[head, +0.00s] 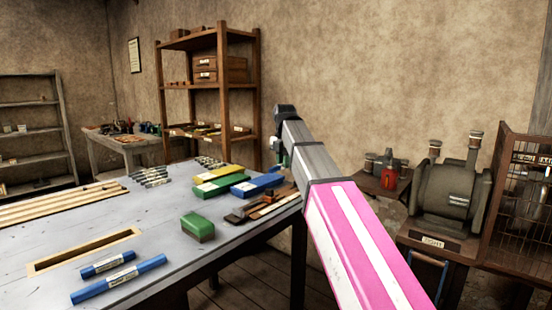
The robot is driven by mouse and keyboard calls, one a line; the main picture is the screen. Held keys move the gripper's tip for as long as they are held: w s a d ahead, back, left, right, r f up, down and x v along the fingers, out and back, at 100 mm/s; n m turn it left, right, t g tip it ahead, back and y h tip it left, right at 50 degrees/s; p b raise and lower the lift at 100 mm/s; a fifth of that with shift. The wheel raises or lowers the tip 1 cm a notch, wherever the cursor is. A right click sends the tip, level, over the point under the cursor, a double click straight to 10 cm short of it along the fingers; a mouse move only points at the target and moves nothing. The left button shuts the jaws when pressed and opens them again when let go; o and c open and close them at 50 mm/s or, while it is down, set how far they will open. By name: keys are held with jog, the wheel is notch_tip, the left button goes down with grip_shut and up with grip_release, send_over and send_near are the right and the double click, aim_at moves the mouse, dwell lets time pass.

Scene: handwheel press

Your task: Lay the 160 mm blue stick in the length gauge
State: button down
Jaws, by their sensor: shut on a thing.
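Two blue sticks with pale labels lie on the grey table at the front left: a shorter one (108,263) and a longer one (118,279). Their labels are too small to read. A slot with a wooden rim (36,268) is set in the table just behind them. I cannot tell whether this is the length gauge. My gripper (276,148) is small at the far end of my arm, beyond the table's right edge, well away from these sticks. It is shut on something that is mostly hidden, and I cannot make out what.
A green block (198,227) and yellow, green and blue boxes (258,185) are on the table's right part. Long wooden strips (60,203) lie at its left. Wooden shelves (222,90) stand behind. A machine (450,190) and wire cage (525,190) stand at right.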

aim_at(286, 194)
jog(key=shift+w+d+f, duration=0.1)
jog(key=shift+d+f, duration=0.35)
jog(key=shift+f, duration=3.9)
jog(key=shift+f, duration=0.65)
jog(key=c, duration=0.6)
grip_release()
